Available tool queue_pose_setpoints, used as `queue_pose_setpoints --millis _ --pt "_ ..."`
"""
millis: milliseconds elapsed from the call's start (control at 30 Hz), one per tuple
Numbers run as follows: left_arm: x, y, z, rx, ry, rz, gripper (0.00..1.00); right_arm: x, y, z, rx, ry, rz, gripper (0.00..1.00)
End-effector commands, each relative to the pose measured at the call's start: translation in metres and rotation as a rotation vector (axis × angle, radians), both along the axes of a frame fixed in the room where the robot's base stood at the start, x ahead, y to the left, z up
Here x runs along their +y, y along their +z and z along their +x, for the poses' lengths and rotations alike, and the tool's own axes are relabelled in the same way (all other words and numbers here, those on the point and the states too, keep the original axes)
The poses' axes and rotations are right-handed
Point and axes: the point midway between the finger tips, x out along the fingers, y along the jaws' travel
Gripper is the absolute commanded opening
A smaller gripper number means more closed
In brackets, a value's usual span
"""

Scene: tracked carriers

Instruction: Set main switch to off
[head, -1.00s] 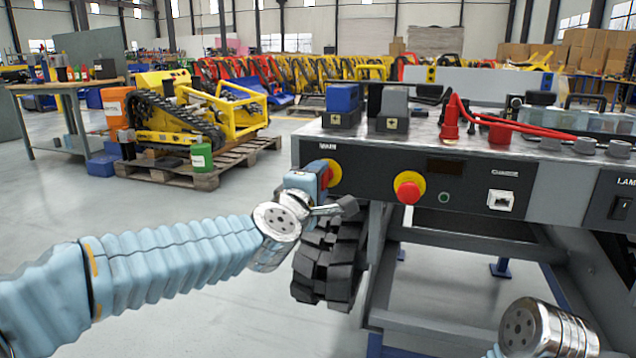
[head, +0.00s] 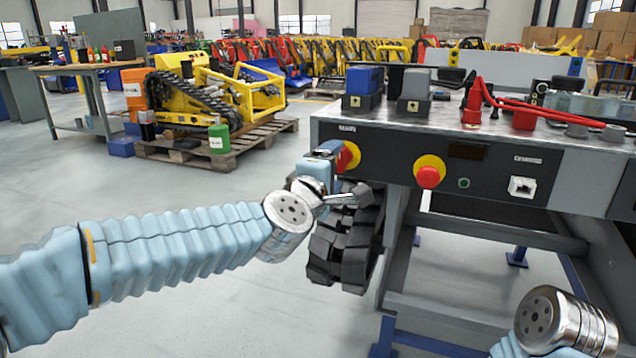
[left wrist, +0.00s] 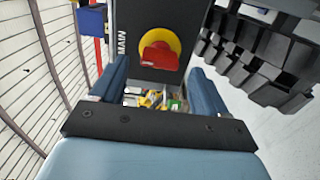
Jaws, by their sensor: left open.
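The main switch (head: 352,155) is a red rotary handle on a yellow disc, under the label MAIN at the left end of the dark front panel. In the head view my left gripper (head: 334,160) partly covers it. In the left wrist view the switch (left wrist: 158,56) is fully seen, its red handle lying roughly across the picture, slightly tilted, with MAIN beside it. My left gripper's two blue fingers (left wrist: 158,88) are open, one to each side of and below the handle, with nothing between them. My right gripper is out of view; only part of my right arm shows.
A black track (head: 345,245) stands below the panel, close to my left wrist. Red cables (head: 560,110) run across the top. Open floor lies to the left.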

Motion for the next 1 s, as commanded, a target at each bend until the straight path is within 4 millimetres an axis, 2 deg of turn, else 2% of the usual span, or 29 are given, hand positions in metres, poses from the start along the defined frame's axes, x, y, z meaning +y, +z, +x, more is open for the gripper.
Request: queue_pose_setpoints --millis 300,500,633,900,1000 --pt "0.025 0.002 -0.074 -0.002 0.000 -0.001 0.74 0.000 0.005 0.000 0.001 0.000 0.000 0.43" --pt "0.034 0.001 -0.102 -0.001 0.001 -0.001 0.74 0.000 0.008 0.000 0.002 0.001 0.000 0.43" --pt "0.036 0.000 -0.108 0.000 0.001 -0.001 0.74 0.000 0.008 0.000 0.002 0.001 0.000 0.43" --pt "0.036 -0.001 -0.108 0.002 0.001 0.000 0.74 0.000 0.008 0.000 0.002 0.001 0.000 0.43" --pt "0.035 -0.014 -0.102 0.020 0.001 0.031 0.74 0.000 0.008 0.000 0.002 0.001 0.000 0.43"
